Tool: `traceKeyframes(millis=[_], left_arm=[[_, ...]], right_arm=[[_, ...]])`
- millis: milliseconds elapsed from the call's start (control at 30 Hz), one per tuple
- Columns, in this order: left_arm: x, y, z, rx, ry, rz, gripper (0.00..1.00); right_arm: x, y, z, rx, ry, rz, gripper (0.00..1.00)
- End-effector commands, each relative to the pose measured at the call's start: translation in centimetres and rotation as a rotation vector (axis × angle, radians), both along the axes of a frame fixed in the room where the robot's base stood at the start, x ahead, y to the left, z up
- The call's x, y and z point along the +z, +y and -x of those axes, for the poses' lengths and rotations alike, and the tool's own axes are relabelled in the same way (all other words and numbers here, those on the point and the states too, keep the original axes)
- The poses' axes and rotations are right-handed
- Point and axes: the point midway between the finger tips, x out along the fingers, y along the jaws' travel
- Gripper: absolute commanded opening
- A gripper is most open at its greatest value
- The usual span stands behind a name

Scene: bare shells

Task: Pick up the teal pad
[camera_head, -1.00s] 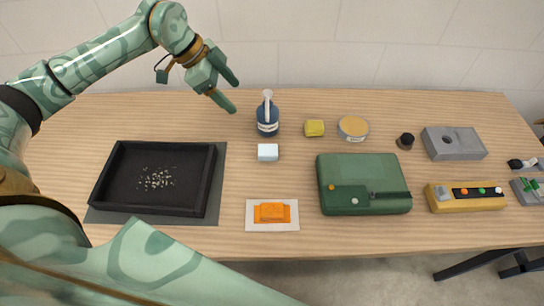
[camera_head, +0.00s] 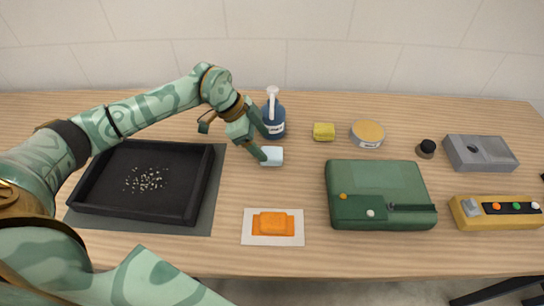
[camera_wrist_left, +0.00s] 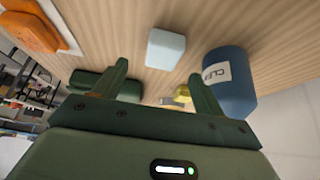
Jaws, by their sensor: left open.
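A small pale blue block (camera_head: 272,156), the nearest match to a teal pad, lies on the wooden table behind the orange block. My left gripper (camera_head: 264,146) is open, with its fingers just above and beside this pale block. One fingertip overlaps the block's left edge in the head view. In the left wrist view, the pale block (camera_wrist_left: 166,48) lies beyond the fingertips, in line with the gap between them (camera_wrist_left: 160,70). Nothing is held. My right gripper is not in view.
A blue pump bottle (camera_head: 273,118) stands right behind the gripper. An orange block (camera_head: 273,223) lies on a white sheet in front. A black tray (camera_head: 82,190) is at left, a green case (camera_head: 380,180) at right. A yellow block (camera_head: 324,132) and a round tin (camera_head: 368,134) stand behind.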

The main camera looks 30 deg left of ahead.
Motion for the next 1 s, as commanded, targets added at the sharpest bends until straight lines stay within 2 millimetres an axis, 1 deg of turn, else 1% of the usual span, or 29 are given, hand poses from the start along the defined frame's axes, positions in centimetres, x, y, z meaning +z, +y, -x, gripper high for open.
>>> traceKeyframes(millis=[133, 233, 333, 400, 567, 600, 667, 700, 733, 767, 1000], left_arm=[[-1.5, -0.4, -0.4, 0.000, 0.002, 0.001, 0.71], [-3.3, -0.8, -0.8, -0.001, 0.003, 0.000, 0.71], [-4.6, -1.5, -1.1, -0.001, 0.002, 0.001, 0.71], [-4.9, -1.8, -1.3, 0.000, 0.001, 0.000, 0.71], [-4.7, -1.7, -1.3, 0.000, 0.000, 0.000, 0.71], [-4.7, -1.7, -1.3, 0.000, 0.000, 0.000, 0.65], [-4.7, -1.7, -1.3, 0.000, 0.000, 0.000, 0.49], [-4.7, -1.7, -1.3, 0.000, 0.000, 0.000, 0.38], [-4.7, -1.7, -1.3, 0.000, 0.000, 0.000, 0.29], [-4.7, -1.7, -1.3, 0.000, 0.000, 0.000, 0.23], [-4.7, -1.7, -1.3, 0.000, 0.000, 0.000, 0.23]], right_arm=[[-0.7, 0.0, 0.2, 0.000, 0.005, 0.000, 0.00], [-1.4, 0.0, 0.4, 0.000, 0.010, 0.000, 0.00], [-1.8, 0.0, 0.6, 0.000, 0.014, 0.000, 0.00], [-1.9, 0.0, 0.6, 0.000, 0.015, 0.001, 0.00], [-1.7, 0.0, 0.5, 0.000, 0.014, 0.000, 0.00], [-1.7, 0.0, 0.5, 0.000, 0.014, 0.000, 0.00], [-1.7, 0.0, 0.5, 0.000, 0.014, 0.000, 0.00], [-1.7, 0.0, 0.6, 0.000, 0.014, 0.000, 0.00], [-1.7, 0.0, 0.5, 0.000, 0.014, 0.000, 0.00], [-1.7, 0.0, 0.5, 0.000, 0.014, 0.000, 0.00], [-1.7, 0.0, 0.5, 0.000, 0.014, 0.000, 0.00]])
